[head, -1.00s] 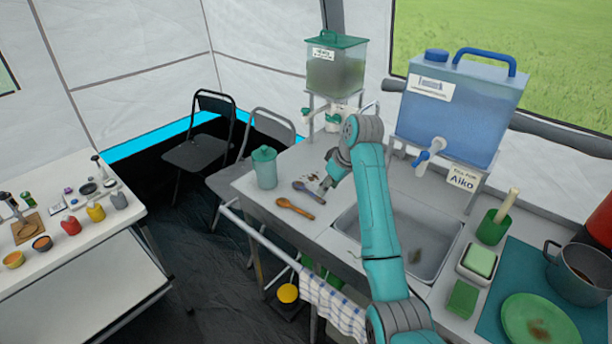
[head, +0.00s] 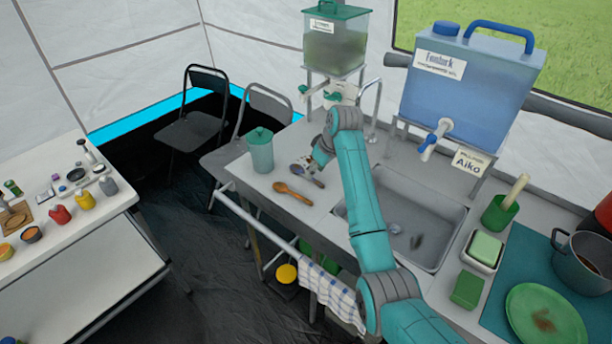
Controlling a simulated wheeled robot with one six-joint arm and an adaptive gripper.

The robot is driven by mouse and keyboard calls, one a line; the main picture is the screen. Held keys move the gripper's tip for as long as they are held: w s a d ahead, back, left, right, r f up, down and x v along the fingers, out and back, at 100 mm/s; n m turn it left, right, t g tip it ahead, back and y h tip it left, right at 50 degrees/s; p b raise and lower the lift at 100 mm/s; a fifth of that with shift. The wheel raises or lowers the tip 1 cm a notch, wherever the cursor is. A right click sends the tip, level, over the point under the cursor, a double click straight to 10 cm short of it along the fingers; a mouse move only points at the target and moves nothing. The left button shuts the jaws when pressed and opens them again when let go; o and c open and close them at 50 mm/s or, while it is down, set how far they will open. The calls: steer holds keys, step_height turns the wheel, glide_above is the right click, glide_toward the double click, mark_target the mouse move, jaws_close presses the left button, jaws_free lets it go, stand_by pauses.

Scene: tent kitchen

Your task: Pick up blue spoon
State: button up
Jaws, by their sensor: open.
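A spoon with a dark bluish-grey handle (head: 307,174) lies on the metal counter left of the sink, just behind an orange-brown spoon (head: 292,193). My gripper (head: 313,168) is at the end of the teal arm, low over the bluish spoon, with its fingers apart. The fingertips are small here and partly hidden by the wrist. I cannot tell whether they touch the spoon.
A teal lidded jug (head: 260,151) stands left of the spoons. The sink basin (head: 412,216) is to the right. A green-lidded dispenser (head: 334,42) and a blue water container (head: 467,88) stand behind. A checked towel (head: 330,293) hangs from the front rail.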

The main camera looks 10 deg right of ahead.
steer(key=shift+x, duration=1.6)
steer(key=shift+a+f, duration=0.1)
steer(key=shift+c, duration=0.3)
jaws_close()
